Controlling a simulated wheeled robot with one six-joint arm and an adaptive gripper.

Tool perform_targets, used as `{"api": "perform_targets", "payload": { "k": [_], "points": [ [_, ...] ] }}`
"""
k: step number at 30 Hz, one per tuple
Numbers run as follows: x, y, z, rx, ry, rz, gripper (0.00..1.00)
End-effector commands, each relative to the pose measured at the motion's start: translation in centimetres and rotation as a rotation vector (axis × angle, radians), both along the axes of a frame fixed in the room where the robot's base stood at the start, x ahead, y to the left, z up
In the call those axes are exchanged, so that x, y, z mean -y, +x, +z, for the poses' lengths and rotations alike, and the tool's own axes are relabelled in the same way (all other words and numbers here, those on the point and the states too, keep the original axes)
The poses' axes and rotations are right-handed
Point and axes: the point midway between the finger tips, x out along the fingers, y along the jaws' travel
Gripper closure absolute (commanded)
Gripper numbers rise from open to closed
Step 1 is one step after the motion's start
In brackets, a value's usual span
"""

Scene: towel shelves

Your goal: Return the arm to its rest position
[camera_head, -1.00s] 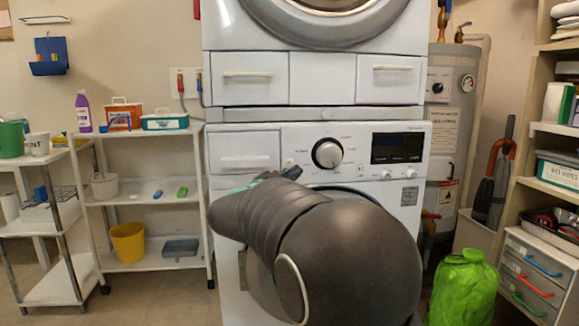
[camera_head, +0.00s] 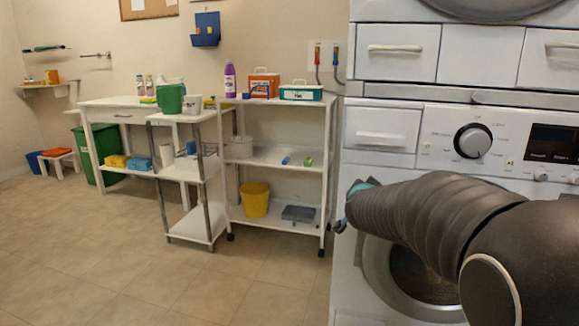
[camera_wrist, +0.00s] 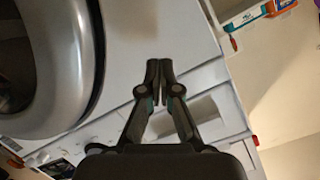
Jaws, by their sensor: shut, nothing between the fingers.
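My arm reaches in from the right in the head view, in front of the lower washing machine (camera_head: 383,115). My gripper (camera_head: 340,228) shows only in part at the arm's far end, beside the machine's left edge. In the wrist view my gripper (camera_wrist: 159,72) has its two fingers together with nothing between them. Behind it in the wrist view are a drawer front of the machines (camera_wrist: 205,118) and a round door (camera_wrist: 35,70) at the left.
A white wheeled shelf (camera_head: 275,158) with a yellow bucket (camera_head: 255,199) stands left of the machine. A smaller trolley (camera_head: 190,236) and a white table (camera_head: 110,104) are farther left. The tiled floor (camera_head: 110,265) at the front left is clear.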

Motion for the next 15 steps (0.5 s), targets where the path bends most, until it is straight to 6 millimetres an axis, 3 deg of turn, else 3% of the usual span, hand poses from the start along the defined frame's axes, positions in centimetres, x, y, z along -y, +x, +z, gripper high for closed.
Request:
{"api": "perform_targets", "payload": {
  "k": [3, 8, 12, 15],
  "points": [
    [-3.6, -3.3, -2.2, -0.145, -0.001, 0.180, 1.00],
    [-7.1, -10.3, -5.6, -0.377, -0.023, 0.386, 1.00],
    [-8.3, -18.5, -8.1, -0.599, -0.071, 0.521, 1.00],
    [-7.9, -25.0, -9.5, -0.756, -0.119, 0.581, 1.00]
  ]
}}
